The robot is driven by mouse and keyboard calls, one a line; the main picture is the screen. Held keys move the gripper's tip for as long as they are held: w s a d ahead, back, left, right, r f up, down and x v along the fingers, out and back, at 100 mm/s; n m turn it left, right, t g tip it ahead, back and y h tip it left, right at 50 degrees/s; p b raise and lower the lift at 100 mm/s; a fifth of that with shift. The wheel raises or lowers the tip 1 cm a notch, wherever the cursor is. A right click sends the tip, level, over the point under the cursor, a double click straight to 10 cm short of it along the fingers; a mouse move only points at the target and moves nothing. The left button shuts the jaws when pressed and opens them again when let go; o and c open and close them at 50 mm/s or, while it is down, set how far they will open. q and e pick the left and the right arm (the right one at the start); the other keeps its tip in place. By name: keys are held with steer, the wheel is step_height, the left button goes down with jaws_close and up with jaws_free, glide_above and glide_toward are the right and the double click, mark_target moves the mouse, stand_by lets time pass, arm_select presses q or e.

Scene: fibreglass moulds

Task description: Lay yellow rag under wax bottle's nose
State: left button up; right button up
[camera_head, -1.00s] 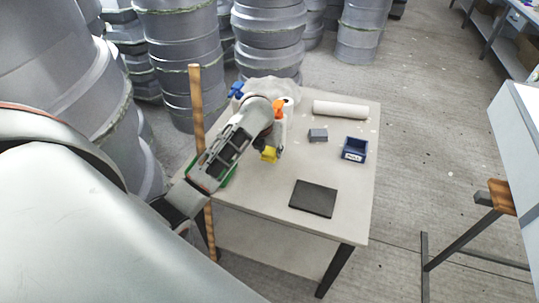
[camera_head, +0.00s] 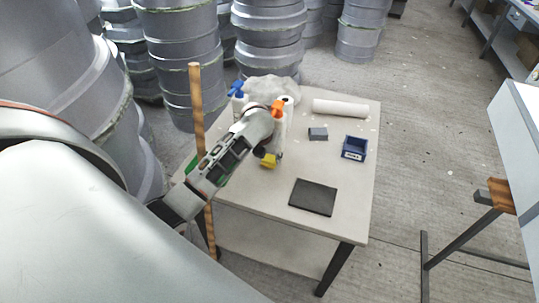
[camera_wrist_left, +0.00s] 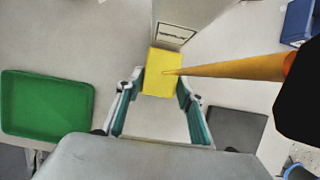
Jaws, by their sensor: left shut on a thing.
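The yellow rag (camera_head: 268,160) is at the front left of a pale bottle with an orange top (camera_head: 278,108), which I take for the wax bottle. In the left wrist view, the rag (camera_wrist_left: 160,73) lies between the fingertips of my left gripper (camera_wrist_left: 161,88), which is shut on it. A tapering orange-yellow piece (camera_wrist_left: 235,69), seemingly the bottle's nose, crosses the view with its tip over the rag. A pale labelled body (camera_wrist_left: 190,22) stands just beyond the rag. I cannot tell whether the rag touches the table. My right gripper is not in view.
The table (camera_head: 270,205) holds a dark pad (camera_head: 313,198), a blue bin (camera_head: 354,149), a grey block (camera_head: 318,134) and a white roll (camera_head: 340,109). A blue-topped bottle (camera_head: 237,90) stands behind. A green tray (camera_wrist_left: 45,104) lies left. A wooden pole (camera_head: 198,115) stands near the table's left side.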

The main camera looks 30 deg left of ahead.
arm_select(q)
steer(key=o, duration=1)
steer(key=shift+o, duration=0.2)
steer(key=shift+d+r, duration=0.1)
steer(key=shift+r, duration=0.5)
steer(key=a+v, duration=0.1)
steer(key=v, duration=1.1)
steer(key=shift+d, duration=0.35)
steer(key=shift+s+f, duration=0.1)
